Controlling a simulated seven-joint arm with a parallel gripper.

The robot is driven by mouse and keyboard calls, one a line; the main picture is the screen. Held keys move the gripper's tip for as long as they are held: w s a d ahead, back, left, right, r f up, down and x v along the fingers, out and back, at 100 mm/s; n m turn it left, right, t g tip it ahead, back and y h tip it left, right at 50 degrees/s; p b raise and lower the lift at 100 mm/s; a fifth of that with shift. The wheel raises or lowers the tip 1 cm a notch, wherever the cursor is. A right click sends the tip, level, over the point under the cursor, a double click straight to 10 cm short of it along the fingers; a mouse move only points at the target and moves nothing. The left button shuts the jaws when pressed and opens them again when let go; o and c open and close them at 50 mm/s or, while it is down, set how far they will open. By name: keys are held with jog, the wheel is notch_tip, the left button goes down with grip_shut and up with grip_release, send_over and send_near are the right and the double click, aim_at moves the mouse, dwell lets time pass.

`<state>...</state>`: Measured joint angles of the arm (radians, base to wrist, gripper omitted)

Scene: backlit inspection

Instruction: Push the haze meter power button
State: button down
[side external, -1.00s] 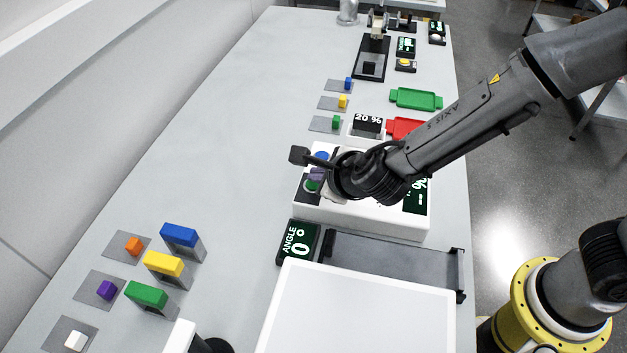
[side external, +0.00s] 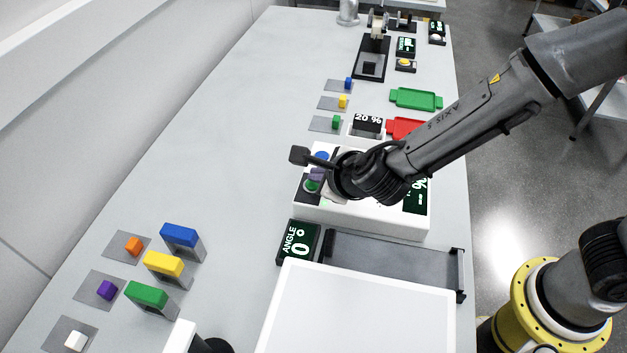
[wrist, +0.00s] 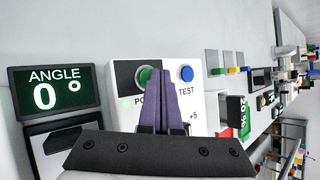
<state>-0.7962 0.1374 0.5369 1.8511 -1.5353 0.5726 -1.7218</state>
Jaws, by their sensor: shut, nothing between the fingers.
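The haze meter (side external: 370,215) is a white box in the middle of the bench, with a display reading "-- %" (side external: 416,196). Its green round power button (side external: 312,186) sits on a dark plate; in the wrist view the green button (wrist: 144,76) is partly covered by my fingers. A small pale green light (wrist: 126,103) glows beside the partly hidden label. My gripper (side external: 317,174) is shut and empty, its purple fingertips (wrist: 156,74) at the button's right edge in the wrist view. I cannot tell whether they touch it.
A blue TEST button (wrist: 185,73) is close right of the fingers in the wrist view. An angle display (side external: 298,243) reading 0° and a large white panel (side external: 360,310) stand nearer the camera. Green (side external: 416,98) and red (side external: 402,128) trays lie beyond the meter.

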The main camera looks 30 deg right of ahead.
jog(key=shift+r, duration=0.1)
jog(key=shift+r, duration=2.95)
